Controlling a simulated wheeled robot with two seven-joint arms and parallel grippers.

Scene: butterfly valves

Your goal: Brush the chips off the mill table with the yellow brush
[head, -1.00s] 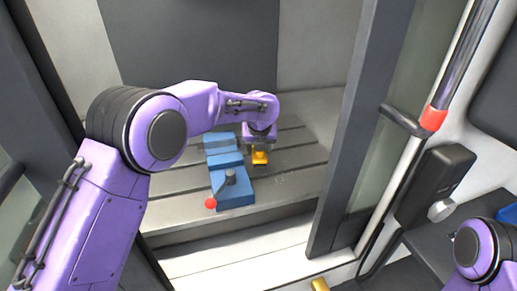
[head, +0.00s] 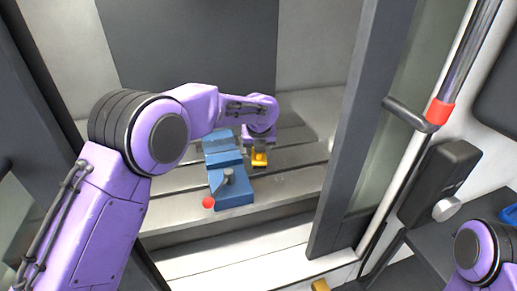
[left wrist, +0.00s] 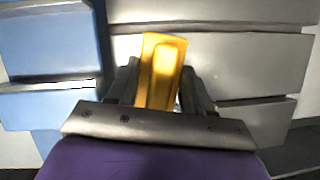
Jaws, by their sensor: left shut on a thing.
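The yellow brush (head: 260,159) is in my left gripper (head: 260,148), low over the grey slotted mill table (head: 165,208). In the left wrist view the brush (left wrist: 162,68) stands between the two dark fingers of my left gripper (left wrist: 160,88), which are shut on it. Its bristles are hidden, so I cannot tell whether they touch the table. Faint specks that look like chips (head: 280,178) lie on the table, nearer and to the right of the brush. My right gripper is out of view; only part of that arm shows at the lower right.
A blue vise (head: 232,188) with a red-knobbed handle (head: 209,203) stands close left of the brush. A dark door frame (head: 345,150) and a bar with a red band (head: 437,112) bound the right side. The table right of the brush is open.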

